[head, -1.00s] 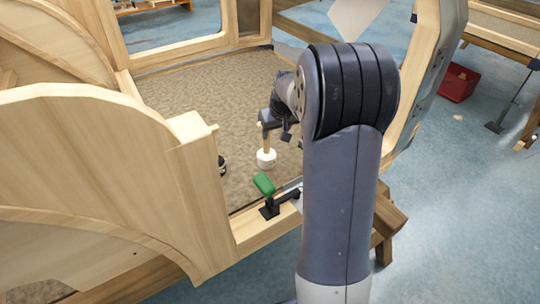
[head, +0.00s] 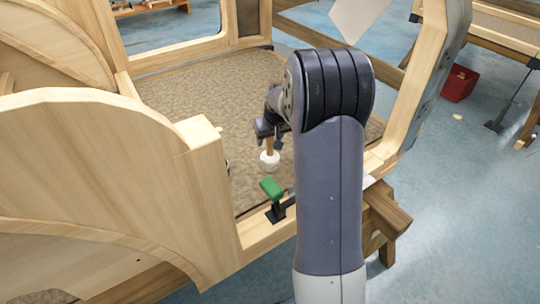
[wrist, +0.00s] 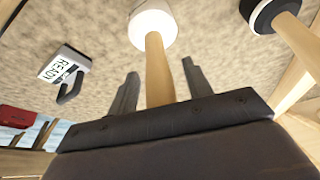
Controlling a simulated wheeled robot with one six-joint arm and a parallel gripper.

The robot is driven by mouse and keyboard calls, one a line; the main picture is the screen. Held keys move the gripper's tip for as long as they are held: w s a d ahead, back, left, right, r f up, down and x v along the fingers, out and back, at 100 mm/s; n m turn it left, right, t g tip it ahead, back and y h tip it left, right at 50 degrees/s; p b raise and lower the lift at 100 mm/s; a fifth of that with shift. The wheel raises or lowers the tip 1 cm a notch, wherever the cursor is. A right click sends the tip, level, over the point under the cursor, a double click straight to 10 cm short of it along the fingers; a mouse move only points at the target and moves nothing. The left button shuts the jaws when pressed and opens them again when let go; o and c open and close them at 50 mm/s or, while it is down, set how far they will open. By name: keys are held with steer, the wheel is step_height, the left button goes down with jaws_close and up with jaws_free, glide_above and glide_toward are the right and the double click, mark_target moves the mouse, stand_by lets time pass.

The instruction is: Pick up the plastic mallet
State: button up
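The mallet with a white head (head: 269,160) and a light wooden handle is on the brown floor of the wooden bodyframe. Its white head (wrist: 152,24) and handle (wrist: 157,68) also show in the wrist view. My gripper (head: 270,130) is at the handle, above the head in the head view. In the wrist view my gripper (wrist: 160,84) has its two dark fingers apart, one on each side of the handle, with gaps visible. A second mallet (wrist: 270,12), with a black-and-white head, lies to the right; it is mostly hidden in the head view.
A curved wooden panel (head: 100,180) rises at the left. A small device marked READY (wrist: 65,66) lies on the brown floor. A red bin (head: 459,84) stands outside at the right.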

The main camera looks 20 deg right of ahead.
steer(key=c, duration=0.9)
steer(key=shift+c, duration=0.5)
